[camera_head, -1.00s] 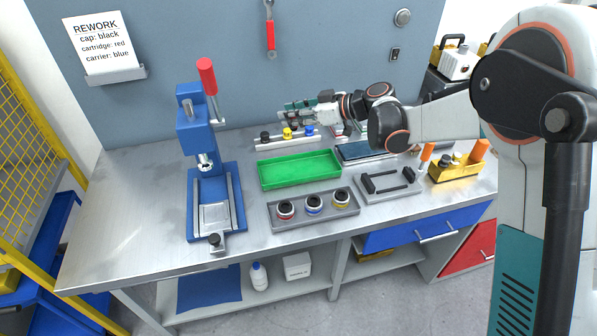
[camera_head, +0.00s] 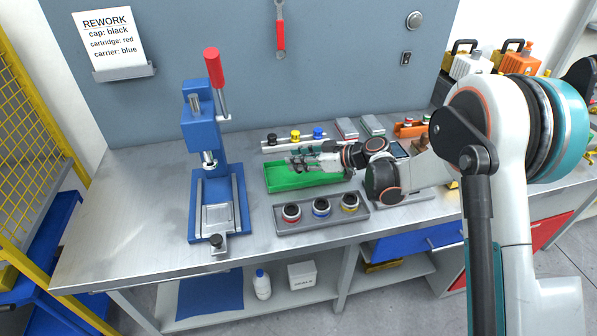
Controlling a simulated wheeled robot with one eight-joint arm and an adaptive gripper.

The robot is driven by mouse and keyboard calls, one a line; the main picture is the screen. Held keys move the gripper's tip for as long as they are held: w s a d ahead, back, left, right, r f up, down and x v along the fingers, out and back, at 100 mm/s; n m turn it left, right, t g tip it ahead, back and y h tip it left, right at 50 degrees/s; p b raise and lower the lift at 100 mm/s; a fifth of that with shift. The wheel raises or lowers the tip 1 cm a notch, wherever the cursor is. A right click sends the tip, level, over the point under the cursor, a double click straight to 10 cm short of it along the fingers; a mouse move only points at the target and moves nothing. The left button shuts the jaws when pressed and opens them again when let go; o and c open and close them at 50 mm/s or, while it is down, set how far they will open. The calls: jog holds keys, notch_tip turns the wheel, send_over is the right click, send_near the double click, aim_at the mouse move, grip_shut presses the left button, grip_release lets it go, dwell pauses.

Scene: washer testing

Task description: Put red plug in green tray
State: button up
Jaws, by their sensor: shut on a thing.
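The green tray (camera_head: 275,188) lies on the workbench, right of the blue press. My gripper (camera_head: 292,161) is above the tray, near its far side, with its fingers pointing left. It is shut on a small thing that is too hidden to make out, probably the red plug. The rack (camera_head: 268,148) behind the tray shows a black plug (camera_head: 272,138), a yellow plug (camera_head: 295,135) and a blue plug (camera_head: 318,133). I see no red plug standing on the rack, whose right part is partly behind my gripper.
A blue press (camera_head: 205,150) with a red-handled lever stands left of the tray. A grey tray (camera_head: 330,222) with three round parts lies in front. Two small boxes (camera_head: 347,128) and an orange holder (camera_head: 408,130) are at the back right. The bench's left end is clear.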

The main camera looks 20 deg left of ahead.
aim_at(298, 172)
jog(key=shift+f+b, duration=0.55)
jog(key=shift+f, duration=1.4)
jog(key=shift+f, duration=0.2)
jog(key=o, duration=0.6)
jog(key=shift+r, duration=0.1)
jog(key=shift+r, duration=0.1)
jog(key=shift+d+r, duration=0.15)
jog(key=shift+d, duration=0.1)
jog(key=p+v, duration=0.3)
jog(key=v, duration=0.8)
jog(key=shift+d, duration=0.25)
jog(key=shift+r, duration=0.15)
